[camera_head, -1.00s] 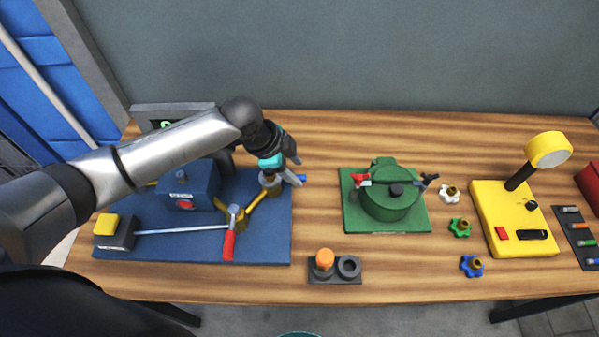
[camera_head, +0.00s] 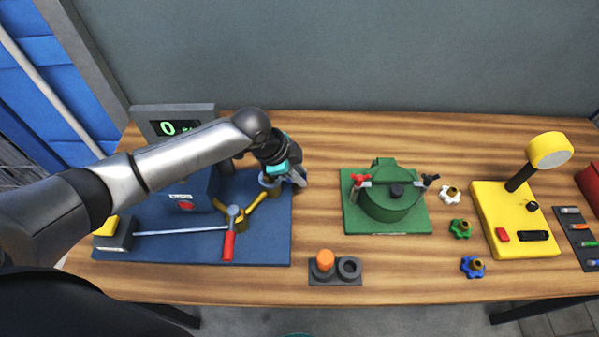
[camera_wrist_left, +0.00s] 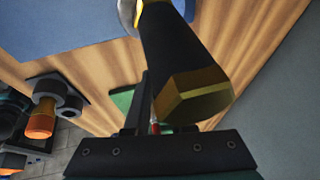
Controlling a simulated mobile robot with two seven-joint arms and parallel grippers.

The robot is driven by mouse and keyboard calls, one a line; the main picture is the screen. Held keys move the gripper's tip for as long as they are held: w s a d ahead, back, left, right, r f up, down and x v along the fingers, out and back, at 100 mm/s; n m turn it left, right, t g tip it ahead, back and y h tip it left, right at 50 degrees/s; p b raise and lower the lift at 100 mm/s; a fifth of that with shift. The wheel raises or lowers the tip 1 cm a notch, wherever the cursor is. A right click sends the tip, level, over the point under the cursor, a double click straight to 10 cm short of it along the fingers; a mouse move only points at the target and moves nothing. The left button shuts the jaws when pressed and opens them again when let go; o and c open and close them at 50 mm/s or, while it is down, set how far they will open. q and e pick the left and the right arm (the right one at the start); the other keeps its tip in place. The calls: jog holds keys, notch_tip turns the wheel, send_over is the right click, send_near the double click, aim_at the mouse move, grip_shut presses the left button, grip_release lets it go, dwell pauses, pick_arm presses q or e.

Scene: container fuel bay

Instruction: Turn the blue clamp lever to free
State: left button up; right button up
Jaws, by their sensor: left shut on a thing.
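The blue clamp lever (camera_head: 266,182) is on the right side of the blue base plate (camera_head: 262,238). Only bits of blue show in the head view, beside the hub at the end of a yellow pipe; the rest is covered by my left gripper (camera_head: 297,178). My left gripper is shut at the lever, with its fingertips near the plate's right edge. In the left wrist view a dark round shaft with a brass faceted end (camera_wrist_left: 195,95) stands in front of the fingers and hides the grip. The lever's exact angle cannot be told.
A red-handled lever (camera_head: 229,244) sits left of my gripper on the same plate. A display (camera_head: 172,125) reading 0 stands behind. A green pot-like fixture (camera_head: 388,205) stands to the right, with a dark block (camera_head: 335,278) in front. Bare wood lies between plate and green fixture.

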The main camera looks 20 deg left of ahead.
pick_arm(q)
grip_shut()
dwell(0.8)
